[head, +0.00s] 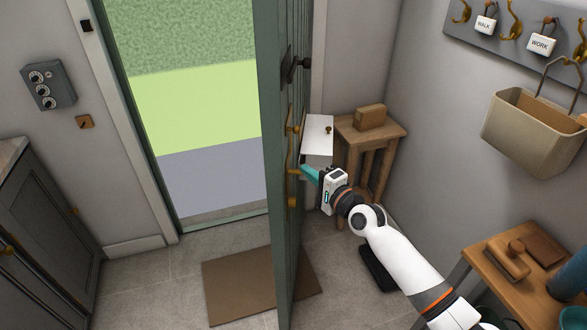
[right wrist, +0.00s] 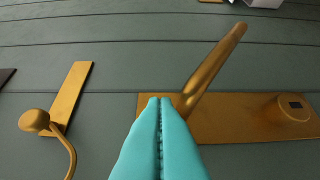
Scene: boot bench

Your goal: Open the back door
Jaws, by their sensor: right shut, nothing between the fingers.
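The back door (head: 277,120) is a green plank door. It stands swung open, nearly edge-on in the head view, with the doorway clear to its left. My right gripper (head: 304,169) is at the door's right-hand face, teal fingers shut and empty. In the right wrist view the fingertips (right wrist: 160,102) point at the door planks (right wrist: 110,60) and overlap the left end of a brass plate (right wrist: 240,118). A slanting brass lever handle (right wrist: 215,65) rises from this plate. Whether the fingers touch the plate or lever, I cannot tell. My left gripper is out of view.
A brown doormat (head: 235,290) lies under the door. A white box (head: 318,135) and a wooden stool (head: 388,130) are behind the gripper. A bench (head: 481,262) and wall basket (head: 515,135) are at the right. The floor left of the mat is clear.

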